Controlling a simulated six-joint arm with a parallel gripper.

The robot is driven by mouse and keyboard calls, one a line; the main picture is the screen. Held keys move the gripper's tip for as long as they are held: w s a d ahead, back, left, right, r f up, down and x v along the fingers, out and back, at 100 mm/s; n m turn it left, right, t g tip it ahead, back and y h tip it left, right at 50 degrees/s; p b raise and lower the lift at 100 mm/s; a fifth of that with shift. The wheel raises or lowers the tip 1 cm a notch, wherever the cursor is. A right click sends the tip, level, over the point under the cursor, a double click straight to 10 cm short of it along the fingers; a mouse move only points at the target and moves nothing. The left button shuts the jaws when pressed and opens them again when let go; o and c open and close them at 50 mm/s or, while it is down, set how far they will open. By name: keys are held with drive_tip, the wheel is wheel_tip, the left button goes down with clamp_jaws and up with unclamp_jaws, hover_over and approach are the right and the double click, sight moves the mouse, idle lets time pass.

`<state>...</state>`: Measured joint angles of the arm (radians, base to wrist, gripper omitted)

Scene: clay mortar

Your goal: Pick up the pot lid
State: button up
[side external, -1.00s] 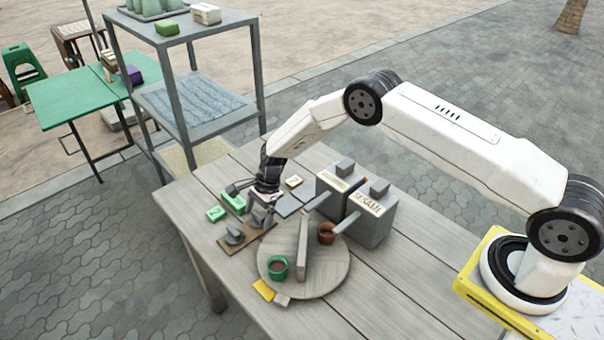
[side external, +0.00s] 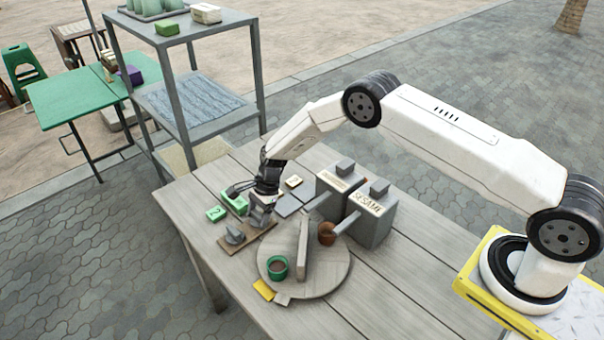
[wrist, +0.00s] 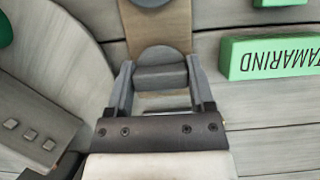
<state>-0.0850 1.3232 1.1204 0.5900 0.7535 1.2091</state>
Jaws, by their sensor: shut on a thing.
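A brown board (side external: 233,247) on the table bears two grey lid-like pieces with raised grips. One grey lid (side external: 235,234) stands free on the board's near-left part; the edge of a grey piece also shows at the top of the wrist view (wrist: 151,3). My gripper (side external: 261,215) is low over the board's other end. In the wrist view my gripper (wrist: 160,82) has its two fingers on either side of the second grey lid (wrist: 160,58), shut on its grip. I cannot tell whether this lid is clear of the board.
A green TAMARIND block (wrist: 270,58) lies beside the board. A round board (side external: 335,272) with a green cup (side external: 277,267), an upright divider (side external: 303,250) and a brown cup (side external: 327,234) is close by. Grey boxes, one marked SESAME (side external: 370,222), stand to the right.

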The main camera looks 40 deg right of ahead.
sight(259, 214)
drive_tip(key=shift+r, duration=0.15)
drive_tip(key=shift+r, duration=1.35)
drive_tip(key=shift+s+r, duration=0.2)
drive_tip(key=shift+r, duration=0.1)
drive_tip(key=s+r, duration=0.4)
drive_tip(key=r, duration=0.1)
drive_tip(key=shift+s+d+r, duration=0.2)
drive_tip(key=shift+d, duration=0.2)
drive_tip(key=shift+s+d+r, duration=0.25)
drive_tip(key=shift+s+r, duration=0.4)
drive_tip(key=shift+s, duration=0.85)
drive_tip(key=shift+s+d+r, duration=0.3)
drive_tip(key=shift+s+r, duration=0.4)
drive_tip(key=shift+s, duration=0.8)
drive_tip(key=shift+s+d+r, duration=0.25)
drive_tip(key=shift+s+r, duration=0.4)
drive_tip(key=shift+s, duration=0.85)
drive_tip(key=a+f, duration=0.1)
drive_tip(key=a, duration=0.2)
drive_tip(key=s+a+f+n, duration=0.1)
drive_tip(key=a, duration=0.2)
drive_tip(key=s+a+n, duration=0.1)
drive_tip(key=a, duration=0.2)
drive_tip(key=shift+s+a+f+g, duration=0.15)
drive_tip(key=shift+f+g, duration=0.25)
drive_tip(key=shift+f, duration=0.2)
